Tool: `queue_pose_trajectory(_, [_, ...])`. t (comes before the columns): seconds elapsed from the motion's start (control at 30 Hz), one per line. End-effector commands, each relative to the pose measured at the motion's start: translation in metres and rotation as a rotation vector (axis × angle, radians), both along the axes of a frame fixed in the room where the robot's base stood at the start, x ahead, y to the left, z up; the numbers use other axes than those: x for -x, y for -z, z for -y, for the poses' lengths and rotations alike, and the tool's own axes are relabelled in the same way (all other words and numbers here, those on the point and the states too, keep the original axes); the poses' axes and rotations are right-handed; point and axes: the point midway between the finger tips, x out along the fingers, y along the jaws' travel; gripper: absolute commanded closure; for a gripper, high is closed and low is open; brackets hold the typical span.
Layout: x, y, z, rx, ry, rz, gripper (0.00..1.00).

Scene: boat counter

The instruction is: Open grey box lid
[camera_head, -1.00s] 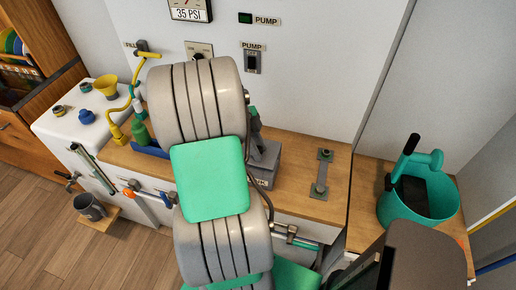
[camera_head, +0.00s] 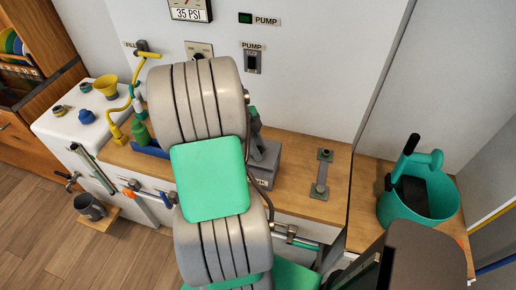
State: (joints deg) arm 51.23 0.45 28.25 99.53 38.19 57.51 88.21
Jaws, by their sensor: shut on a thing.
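The grey box (camera_head: 267,168) stands on the wooden counter, just right of my arm. Its right side and part of its front, with a small label, show. My arm covers its left part. A dark grey upright piece (camera_head: 256,126) shows between my arm and the box; I cannot tell whether it is the lid or another part. My arm, grey with a green panel, fills the middle of the view and hides my gripper, so its fingers and their contact with the lid are not visible.
A grey bracket (camera_head: 321,175) is fixed on the counter right of the box. A teal bucket (camera_head: 422,212) with a dark-handled tool stands farther right. Bottles (camera_head: 140,131) and a yellow hose are at left. Pump switches (camera_head: 252,60) are on the wall behind.

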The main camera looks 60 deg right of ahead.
Motion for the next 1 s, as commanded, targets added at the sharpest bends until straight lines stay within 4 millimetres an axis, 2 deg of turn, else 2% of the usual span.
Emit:
queue_pose_trajectory(0.67, [-0.001, -0.006, 0.004, 0.006, 0.002, 0.003, 1.0])
queue_pose_trajectory(1.0, [-0.003, -0.019, 0.013, 0.014, 0.001, 0.007, 1.0])
